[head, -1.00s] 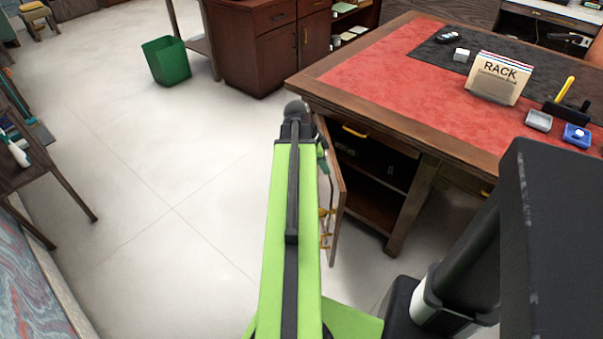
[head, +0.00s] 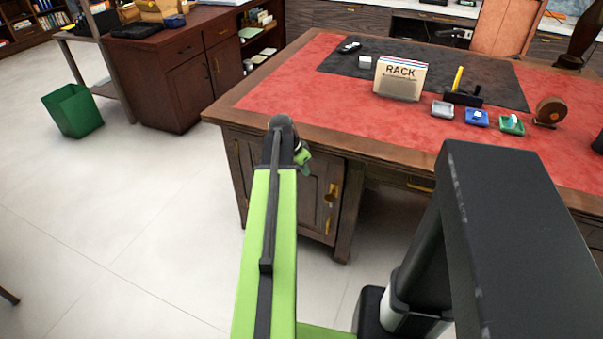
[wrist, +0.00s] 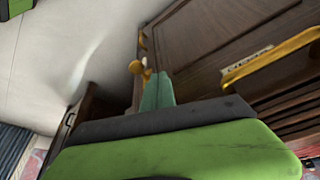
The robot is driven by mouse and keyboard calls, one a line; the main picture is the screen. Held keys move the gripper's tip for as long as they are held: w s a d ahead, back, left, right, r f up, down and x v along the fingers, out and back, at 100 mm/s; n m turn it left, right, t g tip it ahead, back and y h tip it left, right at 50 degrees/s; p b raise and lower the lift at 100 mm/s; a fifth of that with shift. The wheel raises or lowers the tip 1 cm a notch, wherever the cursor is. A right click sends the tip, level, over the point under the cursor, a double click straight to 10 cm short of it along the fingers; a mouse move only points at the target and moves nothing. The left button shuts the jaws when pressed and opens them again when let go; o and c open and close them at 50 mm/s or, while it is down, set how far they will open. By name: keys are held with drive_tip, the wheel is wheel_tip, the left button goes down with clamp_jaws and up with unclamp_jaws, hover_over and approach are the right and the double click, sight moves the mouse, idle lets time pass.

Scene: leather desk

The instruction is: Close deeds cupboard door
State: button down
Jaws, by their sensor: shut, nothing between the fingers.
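The deeds cupboard door (head: 312,196), a dark wood panel with a brass knob and plate on its right side, sits in the front of the desk in the head view. It looks flush or nearly flush with the frame; my arm hides part of it. In the wrist view the wood panel (wrist: 195,45) and the brass knob (wrist: 137,66) are close in front of my gripper. My gripper (wrist: 158,90) is shut and empty, close to the panel; I cannot tell if it touches. In the head view my gripper (head: 304,160) is mostly hidden behind my arm.
The red-topped desk (head: 290,95) carries a rack (head: 400,78) and small trays. A brass pull (wrist: 270,58) with a label shows in the wrist view. A green bin (head: 73,111) stands at the left.

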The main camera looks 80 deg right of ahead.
idle(0.4)
drive_tip(key=w+a+r+p, duration=0.1)
drive_tip(key=a+r+p, duration=0.6)
drive_tip(key=r+p, duration=0.2)
drive_tip(key=shift+w+a+r, duration=0.15)
drive_tip(key=shift+w+a, duration=0.05)
drive_tip(key=shift+a, duration=0.1)
